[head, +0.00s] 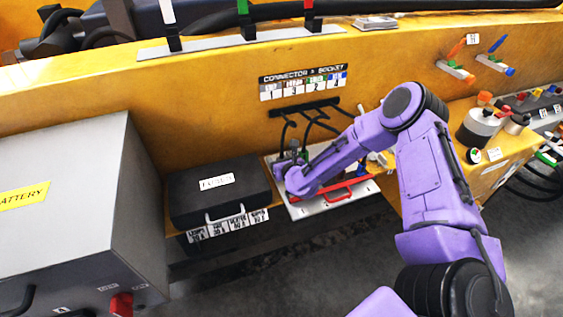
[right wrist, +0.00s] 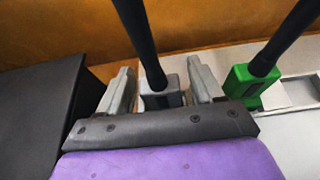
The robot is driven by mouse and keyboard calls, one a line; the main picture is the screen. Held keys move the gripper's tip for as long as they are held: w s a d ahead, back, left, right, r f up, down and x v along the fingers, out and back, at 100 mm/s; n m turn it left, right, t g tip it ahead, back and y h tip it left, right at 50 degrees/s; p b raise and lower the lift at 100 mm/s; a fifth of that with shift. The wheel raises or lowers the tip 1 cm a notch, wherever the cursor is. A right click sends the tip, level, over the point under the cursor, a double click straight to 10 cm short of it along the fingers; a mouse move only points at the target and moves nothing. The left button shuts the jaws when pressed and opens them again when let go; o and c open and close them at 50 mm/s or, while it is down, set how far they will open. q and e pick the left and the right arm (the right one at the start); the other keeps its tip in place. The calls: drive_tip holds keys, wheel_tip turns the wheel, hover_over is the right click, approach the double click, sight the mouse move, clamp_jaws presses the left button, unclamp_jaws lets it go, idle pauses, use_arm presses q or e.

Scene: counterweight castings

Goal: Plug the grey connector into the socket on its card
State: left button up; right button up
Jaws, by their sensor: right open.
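The grey connector (right wrist: 160,92) hangs on a black cable in the right wrist view, between the two fingers of my right gripper (right wrist: 160,80). The gripper is open, with a finger on either side and small gaps showing. In the head view my right gripper (head: 289,168) is at the left end of the white panel (head: 312,208), and my arm hides much of that panel. The connector-to-socket card (head: 303,83) is on the yellow wall, with coloured marks over numbers. I cannot make out the sockets. My left gripper is not in view.
A green connector (right wrist: 250,82) on its own cable is close to the right finger. The grey battery box (head: 70,200) is at the far left.

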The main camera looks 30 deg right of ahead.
drive_tip(key=shift+w+d+f, duration=0.1)
drive_tip(key=shift+w, duration=0.05)
drive_tip(key=c, duration=1.1)
